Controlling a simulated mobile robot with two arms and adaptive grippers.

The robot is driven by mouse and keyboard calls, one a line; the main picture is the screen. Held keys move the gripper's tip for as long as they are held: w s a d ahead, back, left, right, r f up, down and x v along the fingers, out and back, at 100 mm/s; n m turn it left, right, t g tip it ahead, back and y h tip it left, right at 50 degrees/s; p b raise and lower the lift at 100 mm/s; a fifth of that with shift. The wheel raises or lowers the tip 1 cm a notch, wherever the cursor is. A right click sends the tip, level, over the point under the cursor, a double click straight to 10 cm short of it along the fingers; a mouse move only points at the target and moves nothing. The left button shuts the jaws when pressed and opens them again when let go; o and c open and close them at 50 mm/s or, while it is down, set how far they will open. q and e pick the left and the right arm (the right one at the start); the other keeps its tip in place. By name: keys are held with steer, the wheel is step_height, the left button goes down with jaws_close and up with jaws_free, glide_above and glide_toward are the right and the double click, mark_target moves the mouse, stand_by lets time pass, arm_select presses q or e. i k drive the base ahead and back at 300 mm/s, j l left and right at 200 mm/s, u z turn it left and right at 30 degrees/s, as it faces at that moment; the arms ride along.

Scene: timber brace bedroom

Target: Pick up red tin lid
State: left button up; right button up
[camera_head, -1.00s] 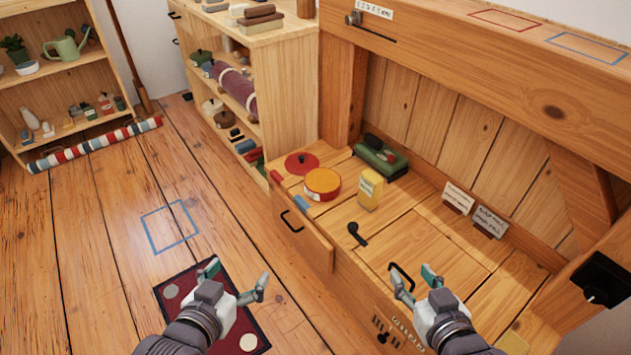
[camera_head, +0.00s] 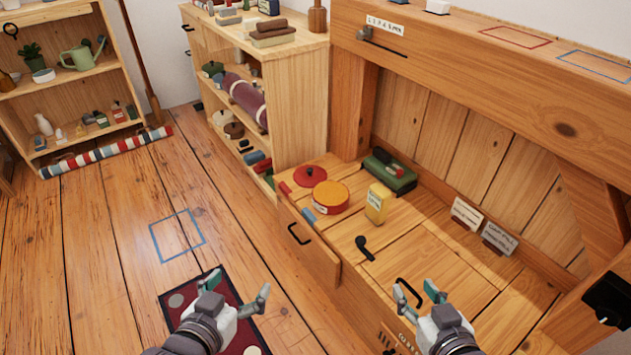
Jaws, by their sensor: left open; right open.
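The red tin lid (camera_head: 311,176) is a round, flat red disc with a small dark knob. It lies on the wooden chest top (camera_head: 400,237), near its back left corner. A round tin (camera_head: 330,196) with an orange-yellow top and red side stands just in front of it, apart or nearly touching; I cannot tell which. My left gripper (camera_head: 238,286) is open and empty over the floor, left of the chest and well short of the lid. My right gripper (camera_head: 416,291) is open and empty over the front part of the chest, also well away from the lid.
A yellow box (camera_head: 377,203) and a green case (camera_head: 389,172) stand right of the tin. A black handle (camera_head: 364,247) and two label cards (camera_head: 466,213) are on the chest. A wooden shelf (camera_head: 298,95) rises behind the lid. A dark red mat (camera_head: 244,335) lies on open floor.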

mark_target(309, 175)
steer(key=i+j+z, duration=1.1)
steer(key=j, duration=0.25)
steer(key=i, duration=0.1)
